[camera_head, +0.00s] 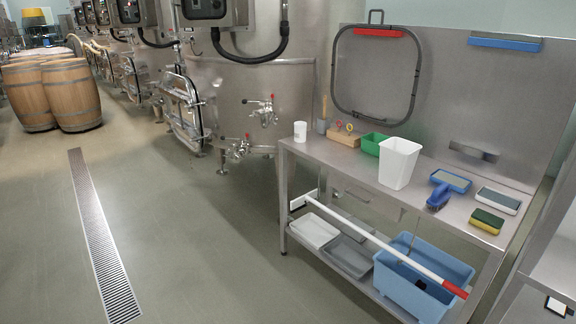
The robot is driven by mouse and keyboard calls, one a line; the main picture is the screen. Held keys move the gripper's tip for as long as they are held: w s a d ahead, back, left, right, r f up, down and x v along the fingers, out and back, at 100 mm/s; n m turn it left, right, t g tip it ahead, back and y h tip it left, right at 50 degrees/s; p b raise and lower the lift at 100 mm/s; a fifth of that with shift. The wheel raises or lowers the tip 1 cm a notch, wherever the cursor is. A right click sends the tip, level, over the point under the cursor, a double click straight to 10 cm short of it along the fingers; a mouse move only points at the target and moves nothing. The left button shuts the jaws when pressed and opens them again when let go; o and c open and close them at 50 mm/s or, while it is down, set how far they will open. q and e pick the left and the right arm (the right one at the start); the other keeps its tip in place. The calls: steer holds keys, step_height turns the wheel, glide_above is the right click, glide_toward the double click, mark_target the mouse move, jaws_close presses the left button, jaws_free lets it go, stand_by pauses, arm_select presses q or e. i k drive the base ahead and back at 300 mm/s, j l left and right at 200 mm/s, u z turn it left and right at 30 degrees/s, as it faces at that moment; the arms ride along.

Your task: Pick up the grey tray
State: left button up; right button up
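The grey tray (349,257) sits on the lower shelf of the steel bench. It lies between a white tray (313,231) on its left and a light blue tub (412,286) on its right. A long white pole with a red end (376,239) runs diagonally across the shelf level and passes over part of the grey tray's upper side. The bench top overhangs it from behind. Neither of my grippers is in view.
The steel bench top (340,163) holds a white bin (398,163), a green box (374,144), a blue-handled brush (439,194) and a sponge (486,221). Steel vats (262,90) and wooden barrels (70,95) stand behind. Open floor with a drain grate (100,235) lies left.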

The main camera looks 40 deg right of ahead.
mark_target(356, 260)
steer(key=i+z, duration=0.25)
steer(key=i, duration=0.3)
steer(key=i+z, duration=0.3)
steer(key=i, duration=0.25)
steer(key=i+j+z, duration=0.25)
steer(key=i, duration=0.25)
steer(key=i+j+z, duration=0.15)
steer(key=i+z, duration=0.15)
steer(key=i, duration=0.2)
steer(key=i+j+z, duration=0.25)
steer(key=i+z, duration=0.2)
steer(key=i+j+z, duration=0.35)
steer(key=z, duration=0.15)
steer(key=i+j+z, duration=0.55)
steer(key=j+z, duration=0.35)
steer(key=j, duration=0.2)
steer(key=i+j+z, duration=0.15)
steer(key=j, duration=0.2)
steer(key=k, duration=0.05)
